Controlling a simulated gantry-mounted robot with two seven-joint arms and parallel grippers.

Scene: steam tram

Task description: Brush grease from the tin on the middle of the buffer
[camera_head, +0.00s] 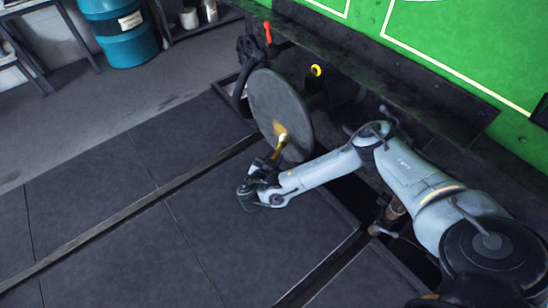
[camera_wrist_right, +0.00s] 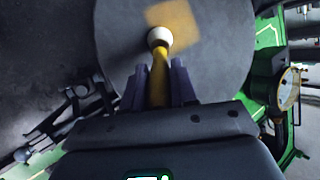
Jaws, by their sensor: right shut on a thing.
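The buffer (camera_head: 268,98) is a large round grey plate on the front of the tram; its face also fills the upper middle of the right wrist view (camera_wrist_right: 215,60). My right gripper (camera_head: 268,166) is shut on a brush (camera_head: 282,145) with a yellow handle, low in front of the plate. In the right wrist view the brush (camera_wrist_right: 158,80) stands between the fingers, its pale round end towards the plate. I cannot tell whether it touches. A yellow-tan patch (camera_wrist_right: 174,24) lies on the plate beside that end. I cannot make out the grease tin. My left gripper is out of view.
The green tram body (camera_head: 460,45) and its dark underframe stand behind the buffer. A red-handled lever (camera_head: 267,32) and a yellow ring (camera_head: 316,70) sit near the plate. A blue drum (camera_head: 122,35) stands at the back left. The dark floor at left is clear.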

